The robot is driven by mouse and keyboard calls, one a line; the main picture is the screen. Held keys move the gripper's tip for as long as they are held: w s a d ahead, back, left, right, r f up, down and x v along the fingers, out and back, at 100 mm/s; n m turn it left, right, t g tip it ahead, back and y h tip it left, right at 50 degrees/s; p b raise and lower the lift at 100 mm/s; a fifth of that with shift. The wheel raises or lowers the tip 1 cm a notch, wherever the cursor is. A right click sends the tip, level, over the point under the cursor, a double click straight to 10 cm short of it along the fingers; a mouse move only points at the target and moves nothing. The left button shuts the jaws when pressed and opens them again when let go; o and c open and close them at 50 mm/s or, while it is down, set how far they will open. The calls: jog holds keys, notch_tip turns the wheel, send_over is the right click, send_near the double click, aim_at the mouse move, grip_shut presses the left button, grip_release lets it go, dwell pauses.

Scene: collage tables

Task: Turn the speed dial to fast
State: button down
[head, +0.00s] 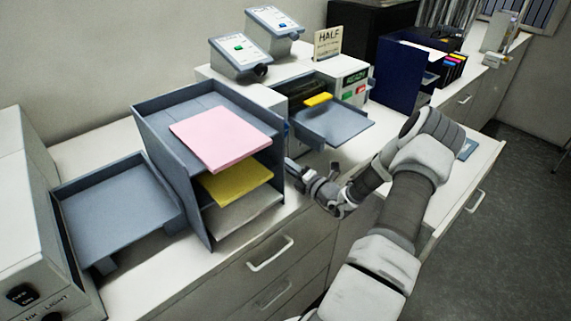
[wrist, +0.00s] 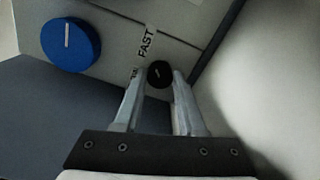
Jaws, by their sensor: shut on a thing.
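The speed dial (wrist: 159,74) is a small black round knob with a pale pointer line, seen in the wrist view between my fingertips. The line is tilted and points toward the upper left. The label FAST (wrist: 147,41) stands just above the dial; a second, smaller label beside the dial is partly hidden by my left finger. My gripper (wrist: 158,82) is shut on the dial. In the head view my gripper (head: 297,172) reaches to the front of the machine beside the paper shelf, and the dial is hidden there.
A larger blue knob (wrist: 70,44) sits to the left of the dial. In the head view a paper shelf (head: 160,150) with pink, yellow and white sheets stands left of my gripper. A grey output tray (head: 345,124) juts out above and right of it.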

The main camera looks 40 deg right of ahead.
jog(key=c, duration=0.5)
grip_release()
jog(key=s+d+b, duration=0.1)
jog(key=s+b, duration=0.1)
jog(key=s, duration=1.5)
jog(key=shift+s+d+b, duration=0.2)
jog(key=shift+s+b, duration=0.05)
jog(key=shift+b, duration=0.05)
jog(key=shift+w, duration=0.1)
